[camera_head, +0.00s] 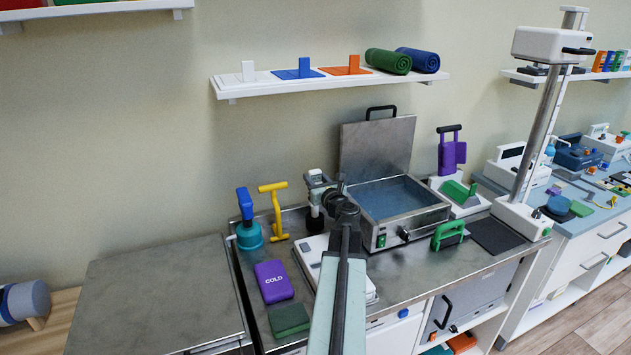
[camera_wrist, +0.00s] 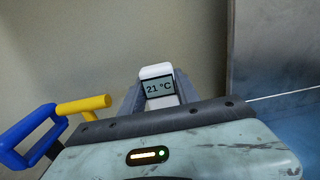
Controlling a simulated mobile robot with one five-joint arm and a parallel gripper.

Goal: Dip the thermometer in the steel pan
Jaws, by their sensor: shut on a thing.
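The thermometer (camera_wrist: 157,86) has a white top and a display reading 21 °C. My gripper (camera_wrist: 160,101) is shut on it in the wrist view. In the head view my gripper (camera_head: 325,190) is left of the steel pan (camera_head: 378,239), near the back of the counter. A pale top of the thermometer (camera_head: 316,177) shows there, with a dark piece below it; I cannot tell whether they touch. The pan is open, its lid (camera_head: 377,150) upright behind, with bluish liquid (camera_head: 395,194) inside. The thermometer's lower end is hidden.
A yellow T-handle (camera_head: 274,207) and a teal, blue-handled tool (camera_head: 248,233) stand left of my gripper. A purple COLD pack (camera_head: 273,281) and a green block (camera_head: 289,319) lie in front. A shelf (camera_head: 330,83) hangs above.

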